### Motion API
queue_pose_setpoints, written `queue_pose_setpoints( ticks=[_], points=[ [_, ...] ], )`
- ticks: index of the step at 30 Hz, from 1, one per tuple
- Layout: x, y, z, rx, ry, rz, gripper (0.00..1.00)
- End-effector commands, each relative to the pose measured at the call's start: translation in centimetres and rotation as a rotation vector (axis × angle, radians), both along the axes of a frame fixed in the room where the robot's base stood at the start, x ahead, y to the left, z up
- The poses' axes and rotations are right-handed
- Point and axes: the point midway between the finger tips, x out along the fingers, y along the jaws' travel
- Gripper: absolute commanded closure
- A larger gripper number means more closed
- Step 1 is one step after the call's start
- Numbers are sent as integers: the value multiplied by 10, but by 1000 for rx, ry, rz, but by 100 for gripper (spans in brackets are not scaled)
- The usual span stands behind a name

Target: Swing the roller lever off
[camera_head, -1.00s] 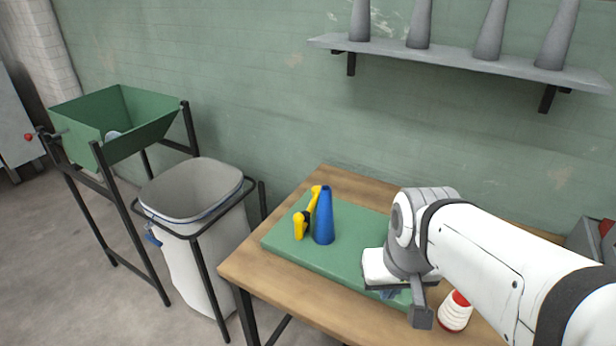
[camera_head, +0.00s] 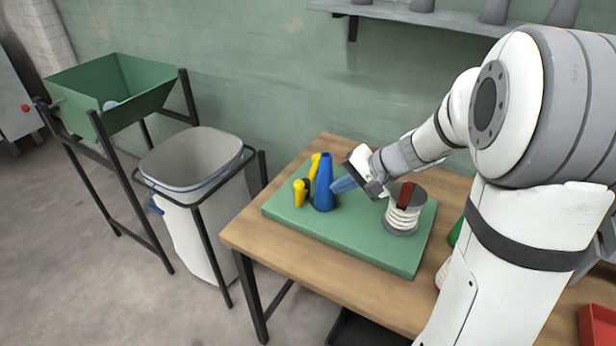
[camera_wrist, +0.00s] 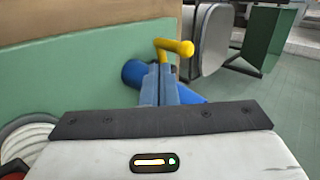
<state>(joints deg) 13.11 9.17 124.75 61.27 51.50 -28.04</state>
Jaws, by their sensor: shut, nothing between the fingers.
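My gripper (camera_head: 345,184) has blue fingers and is shut and empty, just right of a blue cone (camera_head: 323,184) on a green board. In the wrist view my gripper (camera_wrist: 160,84) points toward a bent yellow piece (camera_wrist: 175,47), with the blue cone (camera_wrist: 132,72) just left of the fingers. In the head view the yellow piece (camera_head: 299,192) stands left of the cone. A white ribbed roller (camera_head: 401,219) with a red and dark bar (camera_head: 405,195) on top stands to the right. I cannot tell which part is the roller lever, nor whether the fingers touch the cone.
The green board (camera_head: 370,247) lies on a wooden table (camera_head: 296,263). Left of it are a grey lined bin (camera_head: 190,160) and a green hopper (camera_head: 150,85) on a black stand. A shelf with grey cones hangs above. A red tray (camera_head: 597,326) is at lower right.

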Motion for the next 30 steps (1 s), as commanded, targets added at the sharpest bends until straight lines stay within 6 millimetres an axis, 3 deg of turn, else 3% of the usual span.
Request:
queue_pose_setpoints(
  ticks=[4,16,30],
  points=[
    [12,-3,-3,31,-8,-32,100],
    [14,-1,-6,33,-7,-32,100],
    [41,48,-58,32,-6,-32,100]
  ],
)
